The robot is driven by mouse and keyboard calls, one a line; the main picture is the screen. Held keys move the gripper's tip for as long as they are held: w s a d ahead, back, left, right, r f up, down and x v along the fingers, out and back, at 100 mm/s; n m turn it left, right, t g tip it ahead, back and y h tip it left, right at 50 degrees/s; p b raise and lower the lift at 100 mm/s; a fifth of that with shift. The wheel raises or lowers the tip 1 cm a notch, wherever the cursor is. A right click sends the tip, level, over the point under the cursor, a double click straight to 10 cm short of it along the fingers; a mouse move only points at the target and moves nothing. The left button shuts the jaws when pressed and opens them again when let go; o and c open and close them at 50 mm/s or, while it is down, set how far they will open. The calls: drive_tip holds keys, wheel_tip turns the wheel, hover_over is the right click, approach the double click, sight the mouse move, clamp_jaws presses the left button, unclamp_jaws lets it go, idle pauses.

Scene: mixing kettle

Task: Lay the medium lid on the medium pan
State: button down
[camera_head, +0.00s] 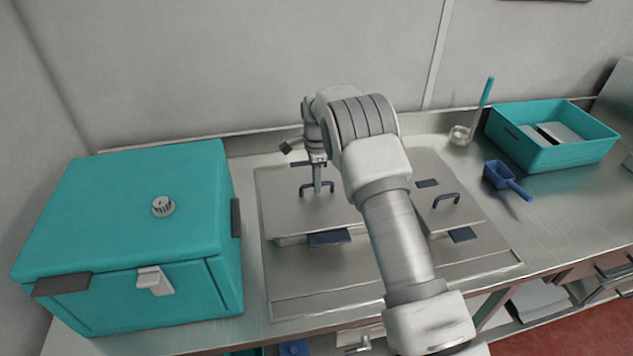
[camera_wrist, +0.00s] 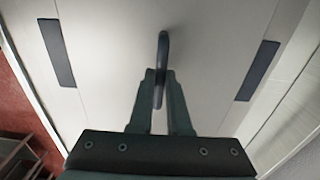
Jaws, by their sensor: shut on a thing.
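A flat steel lid (camera_head: 285,213) with a dark arched handle (camera_head: 304,188) lies level at the middle of the counter. My gripper (camera_head: 318,188) points down and is shut on this handle. The wrist view shows the fingers (camera_wrist: 160,78) on either side of the handle (camera_wrist: 163,45), above the pale lid top (camera_wrist: 110,40). The pan under it is hidden, apart from a blue tab (camera_head: 328,238) at the front; I cannot tell whether the lid touches a pan. A second lid (camera_head: 432,212) with a dark handle (camera_head: 446,198) sits to the right, partly behind my arm.
A large teal box (camera_head: 120,220) with a knob stands close on the left. A teal crate (camera_head: 550,155), a blue scoop (camera_head: 500,177) and a ladle (camera_head: 486,95) are at the right. The wall is close behind. Bare counter shows around the scoop.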

drive_tip(key=shift+c, duration=1.5)
unclamp_jaws()
drive_tip(key=shift+f, duration=0.1)
drive_tip(key=shift+r+p, duration=1.75)
drive_tip(key=shift+r, duration=1.8)
drive_tip(key=shift+r, duration=0.1)
